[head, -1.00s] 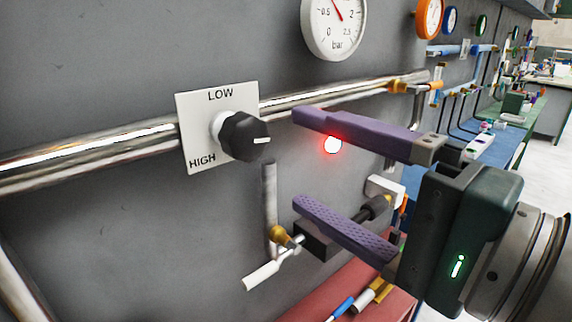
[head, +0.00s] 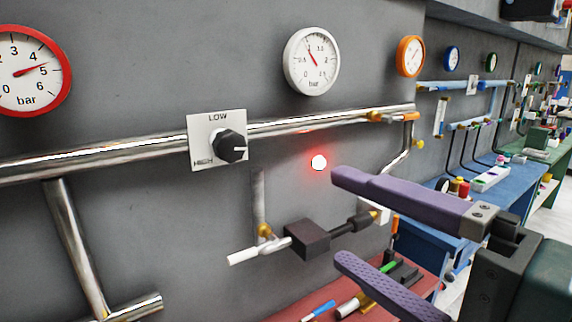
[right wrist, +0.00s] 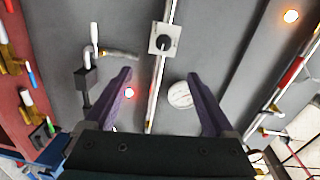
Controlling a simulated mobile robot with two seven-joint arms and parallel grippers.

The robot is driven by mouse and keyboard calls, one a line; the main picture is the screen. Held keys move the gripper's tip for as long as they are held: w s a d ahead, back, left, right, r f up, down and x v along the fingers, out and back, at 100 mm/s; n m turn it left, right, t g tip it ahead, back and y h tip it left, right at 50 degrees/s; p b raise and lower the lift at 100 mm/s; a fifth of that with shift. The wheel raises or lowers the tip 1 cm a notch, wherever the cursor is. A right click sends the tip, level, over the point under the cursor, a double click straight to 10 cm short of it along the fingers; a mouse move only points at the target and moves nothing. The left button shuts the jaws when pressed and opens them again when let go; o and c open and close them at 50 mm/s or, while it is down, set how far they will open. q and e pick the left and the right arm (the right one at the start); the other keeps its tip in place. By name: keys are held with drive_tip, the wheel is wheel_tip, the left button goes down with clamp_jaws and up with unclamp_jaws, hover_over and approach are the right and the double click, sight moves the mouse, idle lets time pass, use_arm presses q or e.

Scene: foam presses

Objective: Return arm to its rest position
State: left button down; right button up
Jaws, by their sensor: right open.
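My right gripper (head: 338,217) comes in from the right in the head view, its two purple fingers spread with nothing between them. In the right wrist view the open fingers (right wrist: 160,85) point at the grey wall panel. The black knob (head: 231,146) on its white LOW/HIGH plate (head: 203,128) is left of the fingers and apart from them; its white mark points right. The knob also shows in the right wrist view (right wrist: 163,43), beyond the fingertips. A lit red lamp (head: 319,162) is on the wall close to the upper fingertip. My left gripper is not in view.
A white gauge (head: 312,61), a red gauge (head: 30,72) and an orange gauge (head: 410,56) hang on the wall. A shiny pipe (head: 110,152) runs behind the plate. A dark block with a valve (head: 307,239) sits near the lower finger. A red bench (head: 285,316) lies below.

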use_arm(q)
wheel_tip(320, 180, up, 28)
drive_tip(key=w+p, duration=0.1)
drive_tip(key=p, duration=2.4)
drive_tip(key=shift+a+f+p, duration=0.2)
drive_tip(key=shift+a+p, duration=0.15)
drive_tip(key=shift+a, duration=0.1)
use_arm(e)
drive_tip(key=s+d+r+n+g+h, duration=0.5)
drive_tip(key=s+d+r+n, duration=0.1)
drive_tip(key=s, duration=0.2)
drive_tip(key=s+d+r+n+g+h, duration=0.4)
drive_tip(key=s+d+r+n+g, duration=0.1)
drive_tip(key=s, duration=0.3)
drive_tip(key=shift+s+d+r+n+g+h, duration=0.3)
drive_tip(key=shift+s+d+r+n+h, duration=0.15)
drive_tip(key=shift+r+n, duration=0.1)
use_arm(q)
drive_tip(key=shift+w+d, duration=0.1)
use_arm(e)
drive_tip(key=shift+w, duration=0.1)
